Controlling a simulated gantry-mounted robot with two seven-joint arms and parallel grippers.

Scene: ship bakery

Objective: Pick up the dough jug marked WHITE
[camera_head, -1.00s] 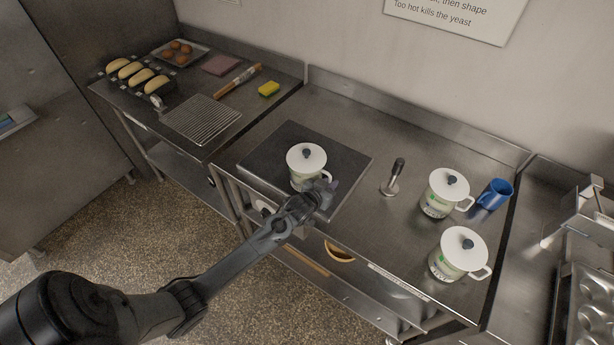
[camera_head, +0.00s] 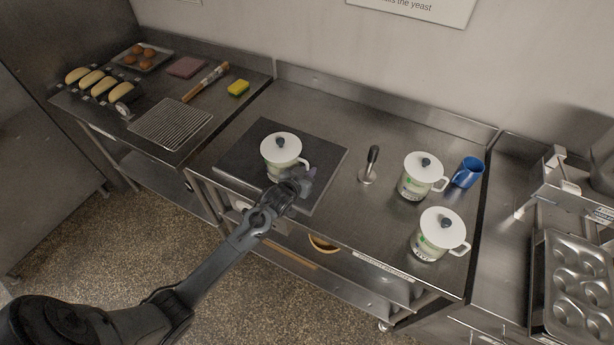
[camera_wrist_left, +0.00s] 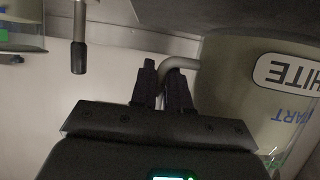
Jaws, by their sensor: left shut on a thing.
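The jug marked WHITE (camera_head: 283,162) has a white lid with a dark knob and stands upright at the dark square slab (camera_head: 235,158) on the middle counter. I cannot tell whether its base touches the slab. My left gripper (camera_head: 303,178) is shut on its handle, at the jug's right side. In the left wrist view my left fingers (camera_wrist_left: 162,85) close around the pale curved handle, and the jug's side (camera_wrist_left: 235,75) shows part of a label reading "HITE". My right gripper is not in view.
Two similar lidded jugs, a rear one (camera_head: 416,186) and a front one (camera_head: 431,243), stand to the right. A blue mug (camera_head: 467,172) and an upright dark-handled tool (camera_head: 371,165) are near them. A wire rack (camera_head: 170,124) lies on the left counter.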

